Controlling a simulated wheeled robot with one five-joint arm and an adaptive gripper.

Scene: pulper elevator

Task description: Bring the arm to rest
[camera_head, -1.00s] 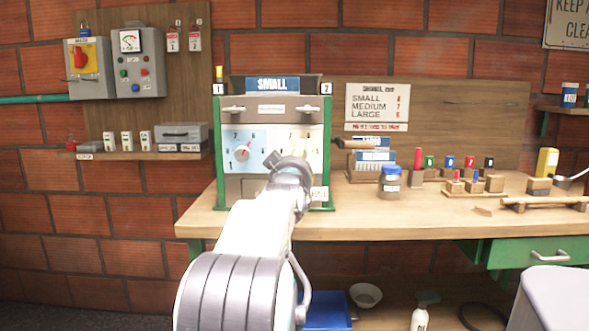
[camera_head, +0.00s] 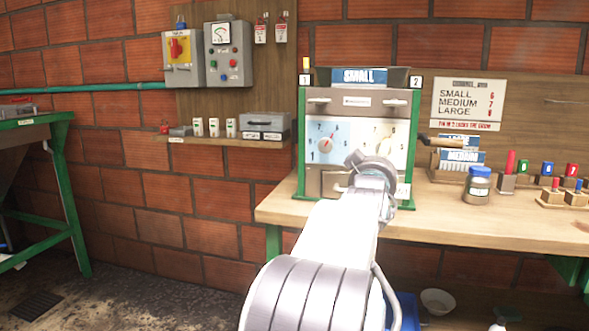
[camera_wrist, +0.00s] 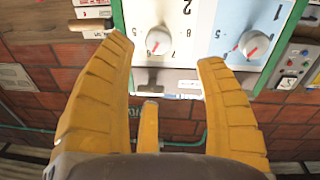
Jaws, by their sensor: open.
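My gripper (camera_wrist: 165,62) shows in the wrist view with its yellow ribbed fingers spread apart and nothing between them. Beyond the fingertips is the front of the green-framed machine with its two dials, the white-backed dial (camera_wrist: 157,40) and the blue-backed dial (camera_wrist: 252,44), which appear upside down. In the head view my white and grey arm reaches up toward the machine (camera_head: 412,150) and covers its lower right front. The fingers are hidden there behind my own wrist. I cannot tell how near they are to the machine.
The wooden bench (camera_head: 480,228) carries a blue-lidded jar (camera_head: 478,187) and several coloured pegs in blocks. A wall shelf (camera_head: 215,141) and control boxes (camera_head: 228,58) are left of the machine. A green-legged table (camera_head: 70,200) stands far left, with open floor between.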

